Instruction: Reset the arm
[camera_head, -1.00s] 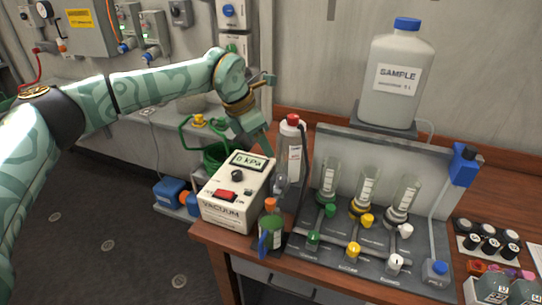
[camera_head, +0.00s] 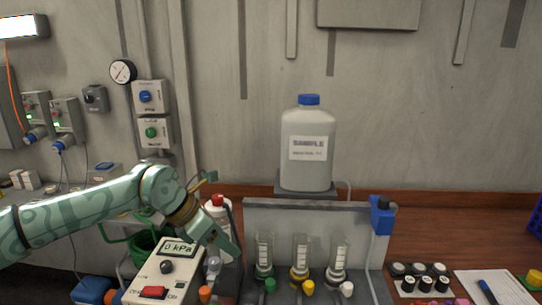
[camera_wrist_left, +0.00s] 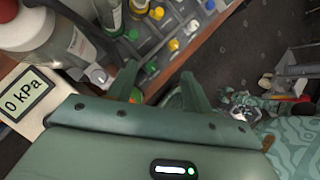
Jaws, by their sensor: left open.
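My left arm comes in from the left in the head view. Its gripper (camera_head: 226,241) hangs beside the vacuum pump box (camera_head: 165,272), whose display reads 0 kPa, and near the bottle with the red cap (camera_head: 218,212). In the left wrist view my left gripper's two fingers (camera_wrist_left: 158,88) stand apart with nothing between them. The pump's display also shows there at the left edge (camera_wrist_left: 22,98). My right gripper is in neither view.
A SAMPLE jug (camera_head: 308,150) with a blue cap stands on a raised stand behind the grey valve rack (camera_head: 318,225). Wall boxes (camera_head: 150,97) and a gauge are at the left.

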